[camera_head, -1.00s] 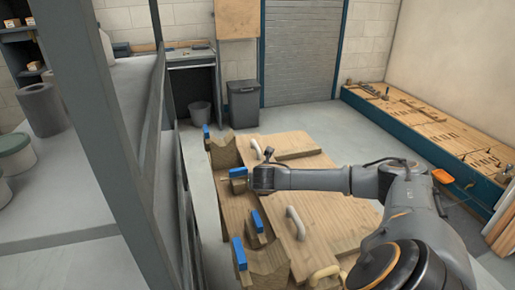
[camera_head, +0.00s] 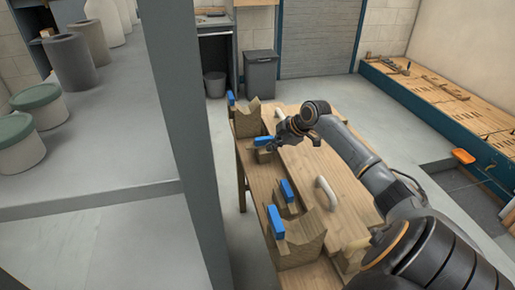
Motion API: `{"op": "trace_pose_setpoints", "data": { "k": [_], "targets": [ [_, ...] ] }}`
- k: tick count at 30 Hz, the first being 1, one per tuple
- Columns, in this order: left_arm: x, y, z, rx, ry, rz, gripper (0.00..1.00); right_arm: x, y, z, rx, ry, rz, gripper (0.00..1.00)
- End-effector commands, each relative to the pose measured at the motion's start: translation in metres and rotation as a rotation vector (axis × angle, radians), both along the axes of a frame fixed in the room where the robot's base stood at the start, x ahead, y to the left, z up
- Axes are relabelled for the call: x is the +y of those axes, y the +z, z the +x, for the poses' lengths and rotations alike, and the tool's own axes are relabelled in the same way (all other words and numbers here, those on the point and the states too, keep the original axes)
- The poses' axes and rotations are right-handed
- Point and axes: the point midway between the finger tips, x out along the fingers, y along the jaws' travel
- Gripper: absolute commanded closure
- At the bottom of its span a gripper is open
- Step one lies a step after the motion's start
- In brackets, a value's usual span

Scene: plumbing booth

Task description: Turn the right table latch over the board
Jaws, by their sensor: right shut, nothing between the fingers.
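The board (camera_head: 322,150) lies on the wooden table (camera_head: 259,199) and has light, curved handles on it. Two small blue-topped latches are along its left edge: the farther latch (camera_head: 262,141) and the nearer latch (camera_head: 287,191). I cannot tell from this view which one counts as right. My right gripper (camera_head: 272,143) is shut and empty, right beside the farther latch and partly over its block. Whether it touches the latch is too small to tell. My left gripper is not in view.
Two V-notched wooden blocks stand on the table, a far one (camera_head: 246,121) and a near one (camera_head: 298,240), each with a blue piece. A grey post (camera_head: 188,130) and shelf are on the left. A bin (camera_head: 261,74) stands behind. A workbench (camera_head: 440,95) runs along the right wall.

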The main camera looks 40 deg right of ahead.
Motion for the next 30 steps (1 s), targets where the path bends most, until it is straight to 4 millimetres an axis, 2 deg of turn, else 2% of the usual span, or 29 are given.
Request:
{"op": "trace_pose_setpoints", "data": {
  "k": [4, 11, 20, 30],
  "targets": [
    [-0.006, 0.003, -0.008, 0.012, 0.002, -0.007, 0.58, 0.005, -0.023, 0.02, -0.001, 0.001, 0.004, 1.0],
    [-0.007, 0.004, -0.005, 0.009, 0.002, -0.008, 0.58, 0.011, -0.065, 0.05, -0.001, 0.002, 0.001, 1.0],
    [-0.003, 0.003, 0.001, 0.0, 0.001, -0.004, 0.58, -0.007, -0.064, 0.077, -0.001, 0.001, -0.003, 1.0],
    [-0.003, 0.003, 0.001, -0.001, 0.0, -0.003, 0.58, -0.011, -0.064, 0.083, 0.0, 0.004, -0.006, 1.0]
  ]
}}
